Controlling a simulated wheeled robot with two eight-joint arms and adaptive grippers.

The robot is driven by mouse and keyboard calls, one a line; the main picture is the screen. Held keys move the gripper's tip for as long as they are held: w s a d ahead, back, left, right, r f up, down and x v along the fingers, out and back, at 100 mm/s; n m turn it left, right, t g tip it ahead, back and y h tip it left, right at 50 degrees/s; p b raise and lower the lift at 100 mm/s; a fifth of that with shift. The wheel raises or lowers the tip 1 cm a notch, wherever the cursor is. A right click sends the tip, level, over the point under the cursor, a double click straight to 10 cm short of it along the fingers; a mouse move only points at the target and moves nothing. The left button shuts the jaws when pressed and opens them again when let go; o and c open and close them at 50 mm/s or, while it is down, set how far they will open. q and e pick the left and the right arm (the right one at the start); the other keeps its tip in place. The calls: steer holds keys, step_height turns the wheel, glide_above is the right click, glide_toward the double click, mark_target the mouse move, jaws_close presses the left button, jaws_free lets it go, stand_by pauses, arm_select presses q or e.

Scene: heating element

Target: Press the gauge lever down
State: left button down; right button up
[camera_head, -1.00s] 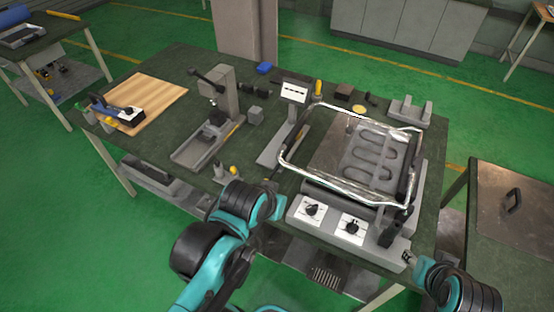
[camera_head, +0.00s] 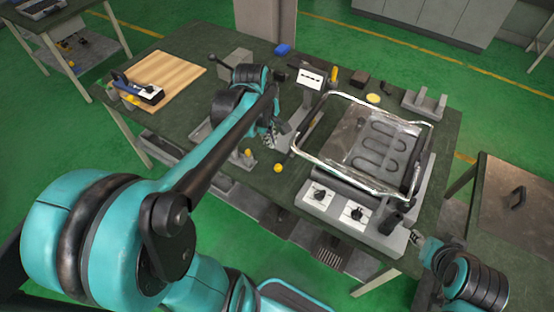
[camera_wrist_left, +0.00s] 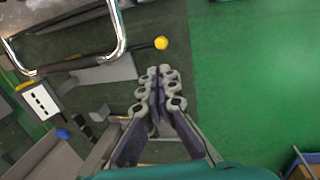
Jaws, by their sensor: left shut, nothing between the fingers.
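The gauge (camera_head: 311,78) has a white panel on a grey post; the panel also shows in the wrist view (camera_wrist_left: 41,101). A long dark bar (camera_wrist_left: 85,60), apparently its lever, runs beside the grey base toward a yellow ball (camera_wrist_left: 161,43). The ball also shows near the table's front edge (camera_head: 278,168); whether it joins the bar is unclear. My left gripper (camera_head: 271,143) is shut and empty, over the table beside the gauge base, and partly hides it. Its fingertips (camera_wrist_left: 158,72) appear just short of the ball. My right gripper (camera_head: 416,240) is at lower right, its jaws unclear.
The heating element plate (camera_head: 375,145) with its shiny wire frame (camera_head: 335,170) stands right of the gauge. Knobs (camera_head: 320,195) are on its front. A lever press (camera_head: 235,65) is partly behind my left arm. A wooden board (camera_head: 165,80) lies at left.

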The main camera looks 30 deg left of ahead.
mark_target(277, 167)
arm_select(q)
steer(key=shift+f, duration=0.1)
steer(key=w+f+b, duration=0.1)
steer(key=f, duration=0.3)
steer(key=f+b, duration=0.2)
steer(key=f, duration=0.3)
steer(key=w+f+b, duration=0.1)
steer(key=f+b, duration=0.1)
steer(key=f, duration=0.2)
steer(key=shift+w+d+f, duration=0.3)
steer(key=shift+w+d, duration=0.05)
steer(key=shift+s+f+t+b, duration=0.2)
steer(key=shift+f+t+b, duration=0.3)
steer(key=shift+f+b, duration=0.25)
step_height(277, 167, down, 5)
steer(key=t+b, duration=0.2)
steer(key=b, duration=0.2)
steer(key=shift+s, duration=0.1)
steer(key=shift+f+b, duration=1)
steer(key=shift+f, duration=0.05)
steer(key=shift+d+f, duration=0.1)
